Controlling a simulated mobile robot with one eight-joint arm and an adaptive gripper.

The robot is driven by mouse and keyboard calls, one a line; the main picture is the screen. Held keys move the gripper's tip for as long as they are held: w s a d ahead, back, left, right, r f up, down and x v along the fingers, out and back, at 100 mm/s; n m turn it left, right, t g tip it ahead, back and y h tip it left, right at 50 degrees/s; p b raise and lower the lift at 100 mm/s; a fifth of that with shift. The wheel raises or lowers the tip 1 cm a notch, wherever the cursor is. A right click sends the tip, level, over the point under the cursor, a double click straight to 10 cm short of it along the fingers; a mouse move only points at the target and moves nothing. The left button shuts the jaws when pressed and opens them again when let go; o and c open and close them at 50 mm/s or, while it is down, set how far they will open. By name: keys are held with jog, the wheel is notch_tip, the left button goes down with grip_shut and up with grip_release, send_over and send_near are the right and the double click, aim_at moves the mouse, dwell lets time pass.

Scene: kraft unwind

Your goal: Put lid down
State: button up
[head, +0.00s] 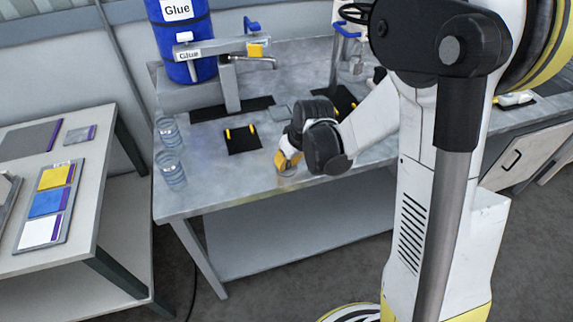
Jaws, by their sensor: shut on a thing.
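My gripper (287,167) is at the front part of the metal workbench, with its yellow fingers pointing down. It is shut on a small, pale, round thing that looks like the lid (288,174), at or just above the bench top (218,187). I cannot tell whether the lid touches the bench. My black wrist and the fingers hide part of it. Two clear jars stand at the bench's left edge, one farther back (168,132) and one nearer (172,172).
A black mat with yellow pieces (243,139) lies left of my gripper. A blue glue barrel (182,40) and a dispenser (228,75) stand behind. A side table (75,215) at left carries coloured cards (47,204). The bench's front left is clear.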

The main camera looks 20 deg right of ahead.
jog(key=shift+s+r, duration=0.1)
jog(key=o, duration=0.8)
